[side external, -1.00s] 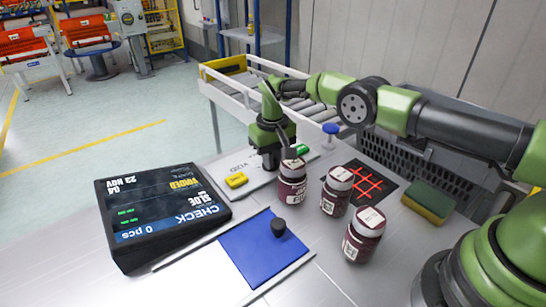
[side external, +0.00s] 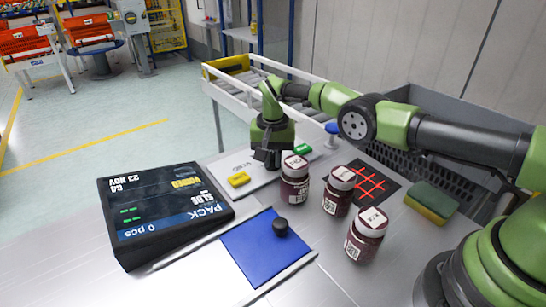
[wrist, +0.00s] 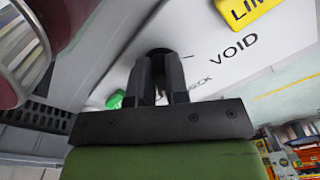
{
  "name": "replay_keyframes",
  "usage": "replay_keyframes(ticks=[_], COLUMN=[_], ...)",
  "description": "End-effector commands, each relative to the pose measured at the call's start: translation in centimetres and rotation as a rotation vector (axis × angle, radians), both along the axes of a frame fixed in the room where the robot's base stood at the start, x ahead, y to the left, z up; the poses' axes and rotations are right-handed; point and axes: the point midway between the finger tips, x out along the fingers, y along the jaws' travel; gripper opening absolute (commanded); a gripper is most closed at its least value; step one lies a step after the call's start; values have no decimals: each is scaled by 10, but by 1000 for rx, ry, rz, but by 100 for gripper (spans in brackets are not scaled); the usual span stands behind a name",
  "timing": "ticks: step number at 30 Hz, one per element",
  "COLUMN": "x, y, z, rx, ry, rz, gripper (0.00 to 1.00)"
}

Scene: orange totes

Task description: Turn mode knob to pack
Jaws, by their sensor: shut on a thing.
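The dark mode knob (wrist: 158,51) sits on the white panel (wrist: 210,70) in the wrist view, between the fingertips of my gripper (wrist: 157,68). My gripper is shut on it, and the fingers hide most of it. The panel carries the printed word VOID and another word partly covered by a finger. In the side view my gripper (side external: 267,158) is down on the panel (side external: 228,167), behind the nearest jar, and the knob is hidden. The black display (side external: 165,213) reads PACK, 0 pcs.
A jar (side external: 294,181) stands close beside my gripper; two more jars (side external: 338,190) (side external: 367,235) stand to the right. A blue mat (side external: 262,258) with a black knob-topped piece (side external: 280,227) lies in front.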

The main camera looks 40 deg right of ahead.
Motion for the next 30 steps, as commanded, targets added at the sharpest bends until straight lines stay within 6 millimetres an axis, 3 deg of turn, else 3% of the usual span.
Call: replay_keyframes(ticks=[10,11,14,30], x=[-1,-1,-1,-1], y=[-1,-1,-1,-1], z=[1,1,0,0], rx=[1,1,1,1], ry=[7,7,7,5], rz=[-10,-10,-9,35], gripper=[0,17,40,40])
